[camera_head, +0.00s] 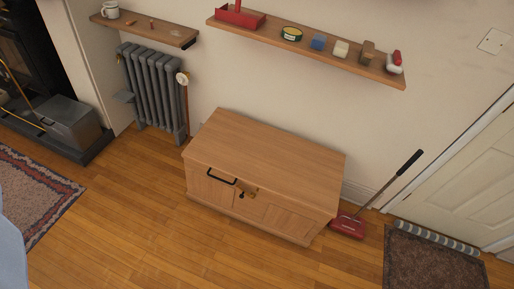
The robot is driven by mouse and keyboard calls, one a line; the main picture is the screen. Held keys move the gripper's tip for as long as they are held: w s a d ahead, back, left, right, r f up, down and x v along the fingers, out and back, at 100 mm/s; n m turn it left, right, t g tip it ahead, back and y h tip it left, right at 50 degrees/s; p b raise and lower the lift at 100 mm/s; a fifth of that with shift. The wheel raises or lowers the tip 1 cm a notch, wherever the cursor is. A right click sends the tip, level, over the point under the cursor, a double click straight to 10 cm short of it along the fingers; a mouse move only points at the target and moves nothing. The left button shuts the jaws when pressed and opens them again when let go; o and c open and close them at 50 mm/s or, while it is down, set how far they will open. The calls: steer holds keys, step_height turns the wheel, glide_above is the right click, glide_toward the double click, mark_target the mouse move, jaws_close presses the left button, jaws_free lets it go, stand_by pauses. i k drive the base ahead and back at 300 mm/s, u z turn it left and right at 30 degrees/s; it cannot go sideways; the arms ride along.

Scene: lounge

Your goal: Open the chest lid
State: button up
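The wooden chest (222,193) stands on the floor against the wall in the middle of the view. Its flat lid (268,152) is closed. A black bar handle (221,176) is on the front near the top edge, left of the middle. A small brass latch with a dark piece (245,191) hangs just right of the handle; its exact form is too small to tell. My gripper is not in view.
A red sweeper (348,225) with a long handle leans at the chest's right end. A grey radiator (155,88) stands behind left. A wall shelf (320,58) with several small items hangs above. Wooden floor (140,215) in front is clear; rugs lie at both sides.

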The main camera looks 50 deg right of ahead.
mark_target(300, 171)
steer(key=z, duration=0.95)
steer(key=i, duration=1.05)
steer(key=u, duration=0.05)
